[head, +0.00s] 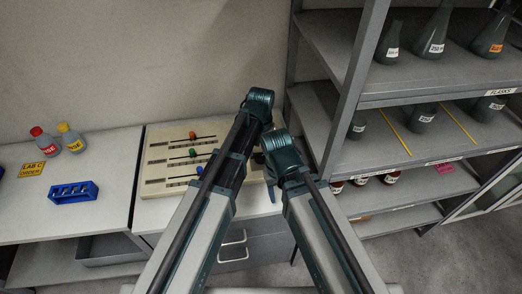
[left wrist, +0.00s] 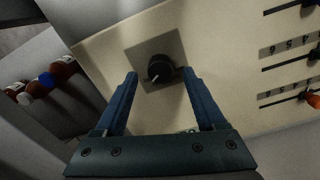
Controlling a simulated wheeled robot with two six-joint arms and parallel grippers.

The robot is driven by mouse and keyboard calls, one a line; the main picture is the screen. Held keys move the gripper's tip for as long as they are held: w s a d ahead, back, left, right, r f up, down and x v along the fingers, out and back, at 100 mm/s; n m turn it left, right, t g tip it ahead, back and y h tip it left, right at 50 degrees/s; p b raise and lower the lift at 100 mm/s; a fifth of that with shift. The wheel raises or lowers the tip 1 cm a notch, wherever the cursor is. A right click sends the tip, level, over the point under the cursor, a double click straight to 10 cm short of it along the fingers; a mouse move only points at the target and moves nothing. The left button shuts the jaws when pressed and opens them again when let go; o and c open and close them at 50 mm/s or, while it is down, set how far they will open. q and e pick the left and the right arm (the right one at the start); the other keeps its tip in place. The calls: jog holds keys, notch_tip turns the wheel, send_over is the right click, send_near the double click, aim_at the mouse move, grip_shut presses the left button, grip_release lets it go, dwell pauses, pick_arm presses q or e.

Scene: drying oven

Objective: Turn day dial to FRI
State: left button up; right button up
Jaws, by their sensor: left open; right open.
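The black round dial (left wrist: 159,68), with a white pointer mark toward its lower left as seen here, sits on a grey square plate (left wrist: 138,52) on a cream panel (left wrist: 95,55). My left gripper (left wrist: 159,73) is open, with one blue finger on each side of the dial. Its fingertips are close to the dial; contact cannot be told. No day lettering is readable on the plate. In the head view the panel (head: 160,140) lies on the bench, and my arms hide the dial. My right gripper (head: 271,192) shows only a blue finger part near the panel's right front edge.
The panel also has sliders with red (head: 192,135), green (head: 193,153) and blue (head: 199,170) knobs. A blue rack (head: 73,192) and two bottles (head: 45,143) stand left. A metal shelf (head: 330,135) with flasks and bottles rises close on the right.

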aim_at(261, 156)
pick_arm(q)
notch_tip(261, 156, up, 12)
jog(key=p, duration=1.1)
jog(key=shift+f, duration=0.1)
jog(key=s+a+f+m+b, duration=0.1)
jog(key=s+a+f+b, duration=0.1)
jog(key=s, duration=0.6)
jog(key=s+a+f+m+y+b, duration=0.1)
jog(key=s+a+f+b, duration=0.2)
jog(key=s, duration=0.6)
jog(key=shift+a+f+m+b, duration=0.25)
jog(key=shift+a+m+b, duration=0.1)
jog(key=shift+a, duration=0.2)
